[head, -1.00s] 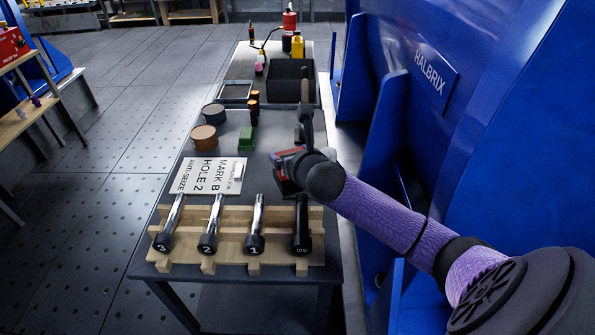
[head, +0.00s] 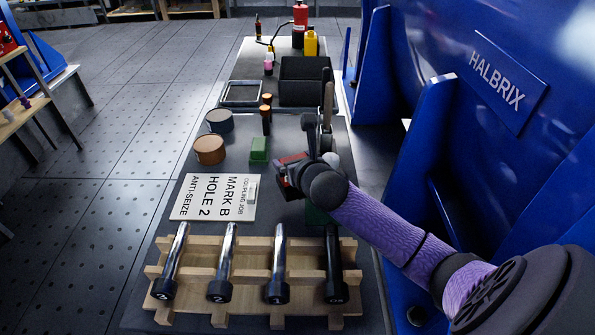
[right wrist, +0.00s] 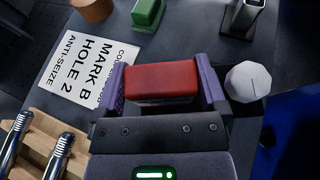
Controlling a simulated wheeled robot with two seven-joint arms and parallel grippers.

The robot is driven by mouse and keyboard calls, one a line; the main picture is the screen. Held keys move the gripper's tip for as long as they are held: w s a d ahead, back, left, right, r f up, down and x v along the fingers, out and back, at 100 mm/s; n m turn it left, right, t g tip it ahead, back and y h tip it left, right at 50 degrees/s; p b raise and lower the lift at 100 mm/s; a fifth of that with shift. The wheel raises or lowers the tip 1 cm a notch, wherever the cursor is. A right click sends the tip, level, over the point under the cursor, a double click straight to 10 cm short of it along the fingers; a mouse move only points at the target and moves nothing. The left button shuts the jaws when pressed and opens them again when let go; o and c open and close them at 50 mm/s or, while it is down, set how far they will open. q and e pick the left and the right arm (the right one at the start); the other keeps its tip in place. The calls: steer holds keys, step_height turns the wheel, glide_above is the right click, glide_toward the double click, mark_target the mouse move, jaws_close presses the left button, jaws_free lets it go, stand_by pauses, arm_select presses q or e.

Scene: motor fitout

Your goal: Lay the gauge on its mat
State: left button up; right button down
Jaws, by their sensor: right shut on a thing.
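My right gripper (head: 287,170) is shut on a red block-shaped thing, which I take to be the gauge (right wrist: 161,80). In the right wrist view the gauge lies between the two purple fingers. In the head view it is above the bench, right of the white card, and whether it touches anything below cannot be told. A dark green patch (head: 317,214) shows beneath my right forearm, mostly hidden; I cannot tell if it is the mat. My left gripper is not in view.
A wooden rack (head: 196,258) with several numbered bolts stands at the near edge. A white card (head: 215,197) reads MARK B, HOLE 2. A green block (head: 259,149) and round tins (head: 209,149) lie beyond. A white faceted top (right wrist: 248,82) is right of the gripper. Blue machinery stands right.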

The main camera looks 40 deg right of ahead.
step_height(320, 180, down, 4)
steer(key=b, duration=0.2)
steer(key=shift+b, duration=0.3)
steer(key=shift+r, duration=0.15)
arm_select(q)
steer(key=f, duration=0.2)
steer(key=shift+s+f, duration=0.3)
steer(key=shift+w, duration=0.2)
arm_select(e)
jaws_free()
arm_select(q)
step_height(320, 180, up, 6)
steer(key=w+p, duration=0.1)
steer(key=p, duration=0.6)
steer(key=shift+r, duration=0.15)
arm_select(e)
steer(key=v, duration=1.2)
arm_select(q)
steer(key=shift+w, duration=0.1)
